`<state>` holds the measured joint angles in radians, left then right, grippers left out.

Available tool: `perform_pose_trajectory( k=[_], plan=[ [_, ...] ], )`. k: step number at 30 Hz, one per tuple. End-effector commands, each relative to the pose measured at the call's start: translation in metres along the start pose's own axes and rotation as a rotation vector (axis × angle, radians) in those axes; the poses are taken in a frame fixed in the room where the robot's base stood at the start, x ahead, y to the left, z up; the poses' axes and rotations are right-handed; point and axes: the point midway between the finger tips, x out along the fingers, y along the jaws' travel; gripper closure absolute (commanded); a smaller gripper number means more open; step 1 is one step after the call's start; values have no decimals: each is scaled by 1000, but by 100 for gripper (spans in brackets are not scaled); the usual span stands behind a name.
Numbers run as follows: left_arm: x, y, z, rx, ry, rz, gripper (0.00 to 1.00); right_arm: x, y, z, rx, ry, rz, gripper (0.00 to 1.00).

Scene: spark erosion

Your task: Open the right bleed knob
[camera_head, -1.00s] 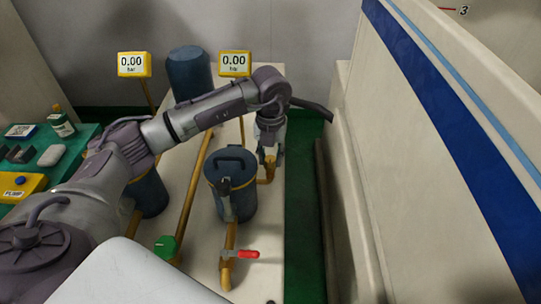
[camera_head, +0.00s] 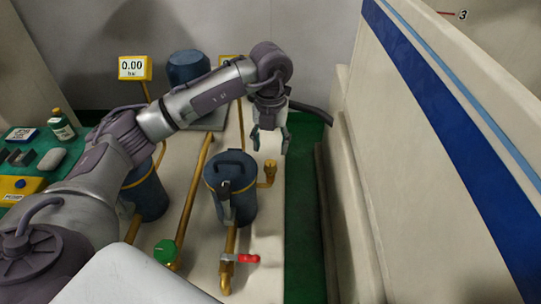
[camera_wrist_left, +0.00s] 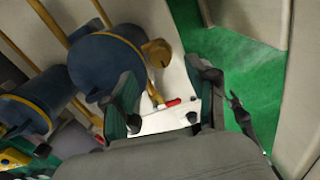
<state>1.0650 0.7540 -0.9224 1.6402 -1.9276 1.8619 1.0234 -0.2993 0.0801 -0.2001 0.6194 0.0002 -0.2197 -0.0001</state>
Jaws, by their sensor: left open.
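The right bleed knob, as I take it, is a small brass knob (camera_head: 270,166) on a short bent pipe at the right side of the right blue filter housing (camera_head: 232,200). My left gripper (camera_head: 270,146) is open and empty, pointing down, above and behind the knob and apart from it in the head view. In the left wrist view, the brass knob (camera_wrist_left: 156,52) shows beside the round blue housing (camera_wrist_left: 100,65), beyond the spread fingers (camera_wrist_left: 165,98). I cannot tell how far the knob is turned. My right gripper is not in view.
A red-handled valve (camera_head: 247,258) and a green knob (camera_head: 165,251) sit on the front pipes. A yellow gauge (camera_head: 134,67) reads 0.00; another is mostly behind my arm. A large cream machine (camera_head: 430,180) closes off the right, past a strip of green floor (camera_head: 302,210).

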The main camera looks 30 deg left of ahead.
Motion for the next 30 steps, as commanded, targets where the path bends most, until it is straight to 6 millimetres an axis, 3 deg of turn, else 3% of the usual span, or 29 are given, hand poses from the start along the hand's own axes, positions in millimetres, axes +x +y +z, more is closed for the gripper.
perform_pose_trajectory(
  k=[3,10,30],
  plan=[
    [-26,0,1,0,-4,-1,42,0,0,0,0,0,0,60],
    [-56,0,0,0,-1,0,42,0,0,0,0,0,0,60],
    [-60,0,0,0,0,0,42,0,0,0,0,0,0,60]
  ],
)
